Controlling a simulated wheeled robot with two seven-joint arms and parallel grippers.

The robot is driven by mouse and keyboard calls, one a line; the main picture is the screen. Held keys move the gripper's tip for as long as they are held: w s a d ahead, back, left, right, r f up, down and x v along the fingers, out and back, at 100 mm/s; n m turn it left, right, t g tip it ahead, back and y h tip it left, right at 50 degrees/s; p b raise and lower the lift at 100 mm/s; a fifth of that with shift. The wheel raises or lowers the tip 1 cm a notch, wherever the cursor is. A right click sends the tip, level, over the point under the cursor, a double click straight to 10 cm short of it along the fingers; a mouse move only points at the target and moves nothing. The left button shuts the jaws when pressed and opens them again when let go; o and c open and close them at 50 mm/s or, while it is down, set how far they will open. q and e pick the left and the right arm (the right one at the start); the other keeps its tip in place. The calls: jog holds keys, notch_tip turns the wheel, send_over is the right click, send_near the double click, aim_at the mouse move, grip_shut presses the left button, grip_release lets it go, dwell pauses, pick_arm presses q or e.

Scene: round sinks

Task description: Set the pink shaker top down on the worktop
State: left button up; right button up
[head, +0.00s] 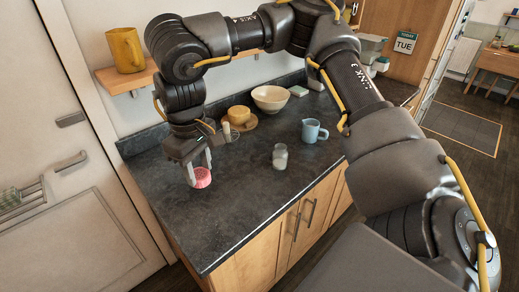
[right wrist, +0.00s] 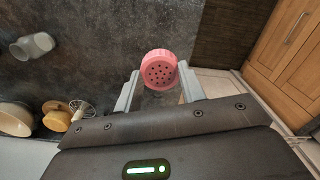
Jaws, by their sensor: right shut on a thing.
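The pink shaker top (head: 203,178) is a small round cap with dark holes in its face, which show in the right wrist view (right wrist: 159,71). My right gripper (head: 197,168) is shut on it, with one pale finger on each side. In the head view the top is over the left part of the dark worktop (head: 235,215). In the right wrist view it appears close to an edge of the worktop (right wrist: 110,45). I cannot tell whether it touches the surface. My left gripper is not in view.
A glass jar (head: 280,158) and a blue jug (head: 313,131) stand to the right on the worktop. A yellow item (head: 239,115) on a wooden board and a cream bowl (head: 270,98) are at the back. The front left of the worktop is clear.

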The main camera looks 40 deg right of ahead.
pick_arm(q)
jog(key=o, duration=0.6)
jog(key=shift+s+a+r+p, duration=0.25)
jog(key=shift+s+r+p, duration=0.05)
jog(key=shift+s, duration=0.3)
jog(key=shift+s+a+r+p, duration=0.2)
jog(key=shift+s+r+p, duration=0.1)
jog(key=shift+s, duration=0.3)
pick_arm(e)
jog(key=d+n, duration=0.1)
jog(key=w+d+f+n, duration=0.1)
jog(key=shift+f+n, duration=0.15)
jog(key=shift+n, duration=0.15)
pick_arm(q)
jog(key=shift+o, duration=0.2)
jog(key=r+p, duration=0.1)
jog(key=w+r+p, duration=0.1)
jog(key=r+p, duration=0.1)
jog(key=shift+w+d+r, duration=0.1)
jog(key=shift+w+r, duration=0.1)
pick_arm(e)
jog(key=w+d+f+n, duration=0.2)
jog(key=d+f+n, duration=0.8)
jog(key=d, duration=0.5)
jog(key=shift+w+d+f+n, duration=0.15)
jog(key=shift+w+f+n, duration=0.2)
jog(key=shift+n, duration=0.45)
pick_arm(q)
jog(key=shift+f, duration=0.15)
